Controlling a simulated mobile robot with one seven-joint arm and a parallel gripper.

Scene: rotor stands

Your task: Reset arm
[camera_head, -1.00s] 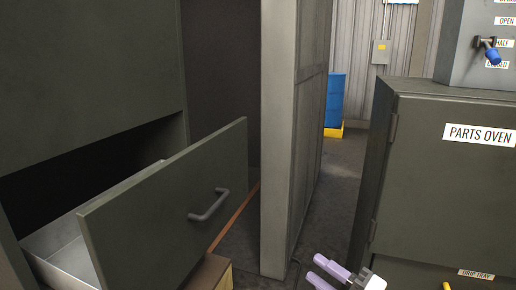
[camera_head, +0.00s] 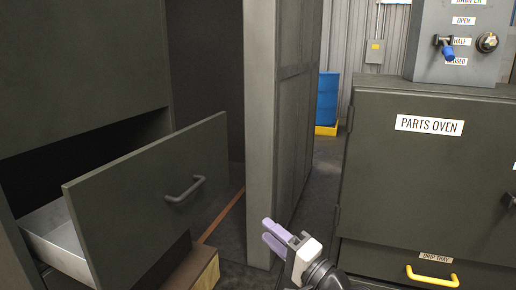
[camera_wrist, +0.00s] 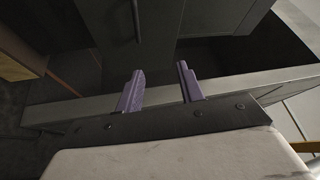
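My gripper (camera_head: 272,236) is at the lower middle of the head view, with two purple fingers pointing up and left. In the wrist view the fingers (camera_wrist: 160,88) stand apart with nothing between them. The gripper is in free space, apart from the grey partition's front edge as far as I can tell.
An open drawer (camera_head: 150,195) with a grey handle juts out at left. A grey partition (camera_head: 259,140) stands in the middle. The parts oven (camera_head: 425,185) with a yellow drip tray handle (camera_head: 432,277) is at right. A blue barrel (camera_head: 328,100) stands behind.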

